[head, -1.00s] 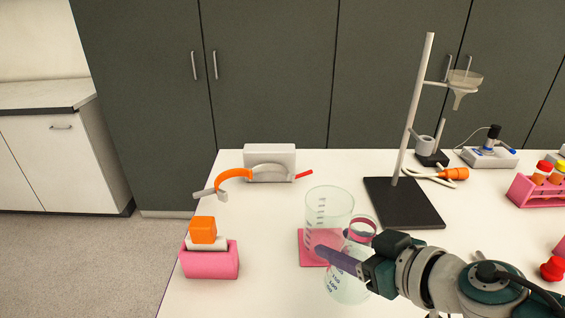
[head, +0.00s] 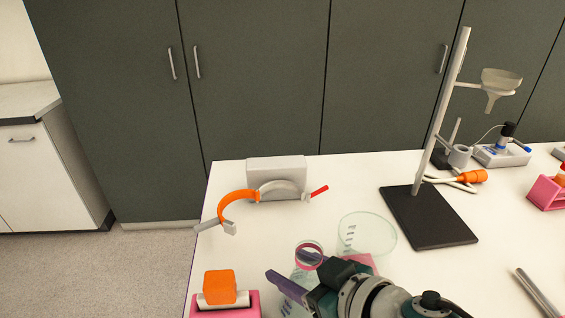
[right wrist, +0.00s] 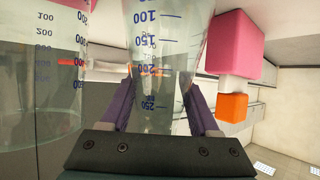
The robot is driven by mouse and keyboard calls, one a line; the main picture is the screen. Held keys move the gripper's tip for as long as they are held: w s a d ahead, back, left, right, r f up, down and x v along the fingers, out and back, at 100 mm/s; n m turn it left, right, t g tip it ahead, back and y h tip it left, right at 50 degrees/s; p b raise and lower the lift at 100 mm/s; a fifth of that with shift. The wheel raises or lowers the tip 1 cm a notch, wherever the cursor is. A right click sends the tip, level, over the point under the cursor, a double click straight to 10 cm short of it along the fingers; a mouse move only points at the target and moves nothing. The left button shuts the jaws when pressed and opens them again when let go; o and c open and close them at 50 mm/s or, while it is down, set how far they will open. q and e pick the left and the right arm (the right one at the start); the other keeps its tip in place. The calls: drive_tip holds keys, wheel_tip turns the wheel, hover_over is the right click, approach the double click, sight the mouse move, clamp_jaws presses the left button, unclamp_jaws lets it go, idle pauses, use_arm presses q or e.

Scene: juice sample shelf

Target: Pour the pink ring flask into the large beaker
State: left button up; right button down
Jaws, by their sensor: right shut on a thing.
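The pink ring flask is clear glass with a pink band around its neck (head: 309,255). My right gripper (head: 288,284) is shut on its body, which is partly hidden behind the fingers. The right wrist view shows the flask (right wrist: 160,50) between both fingers, with blue volume marks. The large beaker (head: 366,232) is clear glass with dark marks. It stands on a pink mat (head: 360,262), just right of and behind the flask in the head view. The beaker also shows at the left of the right wrist view (right wrist: 45,120). My left gripper is not in view.
A stand with a black base (head: 430,218) and a funnel (head: 500,82) is right of the beaker. An orange block (head: 220,287) sits on a pink holder (head: 252,305) at the front left.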

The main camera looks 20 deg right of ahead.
sight(314, 245)
drive_tip(key=shift+w, duration=0.2)
drive_tip(key=shift+s, duration=0.15)
drive_tip(key=shift+d, duration=0.1)
drive_tip(key=shift+d+r+m+y, duration=0.2)
drive_tip(key=shift+r+m+y, duration=0.05)
drive_tip(key=shift+m+y, duration=0.85)
drive_tip(key=shift+y, duration=0.1)
drive_tip(key=r+p, duration=0.2)
drive_tip(key=r, duration=0.1)
drive_tip(key=r+p, duration=0.1)
drive_tip(key=r, duration=0.1)
drive_tip(key=shift+d, duration=0.3)
drive_tip(key=shift+d+r+m+y+b, duration=0.2)
drive_tip(key=shift+r+m+y+b, duration=0.1)
drive_tip(key=shift+r, duration=0.1)
drive_tip(key=shift+d+r+m+y+b, duration=0.15)
drive_tip(key=shift+r+m+y, duration=0.15)
drive_tip(key=shift+r, duration=0.1)
drive_tip(key=shift+w+d+r+m+t+y+b, duration=0.2)
drive_tip(key=shift+m+y+b, duration=0.3)
drive_tip(key=shift+b, duration=0.5)
drive_tip(key=shift+d+r+m+t+y+b, duration=0.15)
drive_tip(key=shift+r+m+y+b, duration=0.15)
drive_tip(key=shift+m+b, duration=0.5)
